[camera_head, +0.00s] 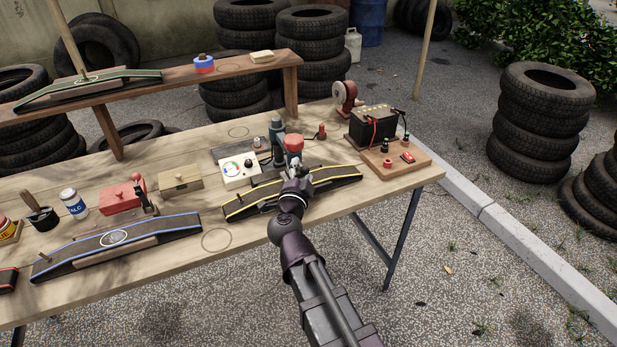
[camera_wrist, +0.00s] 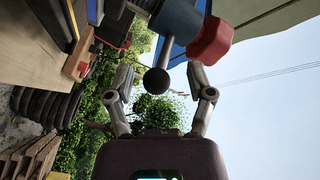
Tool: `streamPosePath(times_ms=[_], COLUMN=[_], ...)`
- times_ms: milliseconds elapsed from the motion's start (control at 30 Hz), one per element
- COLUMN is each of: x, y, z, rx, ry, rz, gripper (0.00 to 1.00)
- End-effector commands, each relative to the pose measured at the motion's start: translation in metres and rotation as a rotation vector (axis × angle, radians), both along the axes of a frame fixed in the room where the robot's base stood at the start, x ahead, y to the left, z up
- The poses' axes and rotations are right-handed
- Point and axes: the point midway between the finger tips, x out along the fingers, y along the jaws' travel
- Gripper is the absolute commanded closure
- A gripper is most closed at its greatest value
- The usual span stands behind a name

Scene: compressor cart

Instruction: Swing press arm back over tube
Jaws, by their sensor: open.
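My gripper (camera_head: 297,176) is at the middle of the bench, over a black curved strip with yellow edges (camera_head: 339,178). In the wrist view my gripper (camera_wrist: 160,70) is open, its fingers on either side of a black ball knob (camera_wrist: 157,81) on a thin rod. I see no clear contact. A blue body (camera_wrist: 174,20) with a red end (camera_wrist: 211,42) is close beyond the knob. A red-topped part (camera_head: 293,144) stands just behind my gripper in the head view. The press arm's joint and the tube are hard to tell apart here, partly hidden by my gripper.
A battery (camera_head: 376,126) on a wooden board is to the right. A blue-edged strip (camera_head: 120,244) lies at front left. A raised shelf (camera_head: 150,80) spans the back.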

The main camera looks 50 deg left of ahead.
Motion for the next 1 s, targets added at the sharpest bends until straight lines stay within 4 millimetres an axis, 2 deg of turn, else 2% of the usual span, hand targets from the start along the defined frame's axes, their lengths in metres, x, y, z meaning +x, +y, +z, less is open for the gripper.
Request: streamPosePath(times_ms=[267, 467, 1000], x=[-0.003, -0.016, -0.083], y=[-0.004, -0.015, -0.064], z=[0.000, 0.000, 0.000], rx=[0.000, 0.000, 0.000], ry=[0.000, 0.000, 0.000], rz=[-0.002, -0.001, 0.001], gripper=[0.31, 0.31, 0.31])
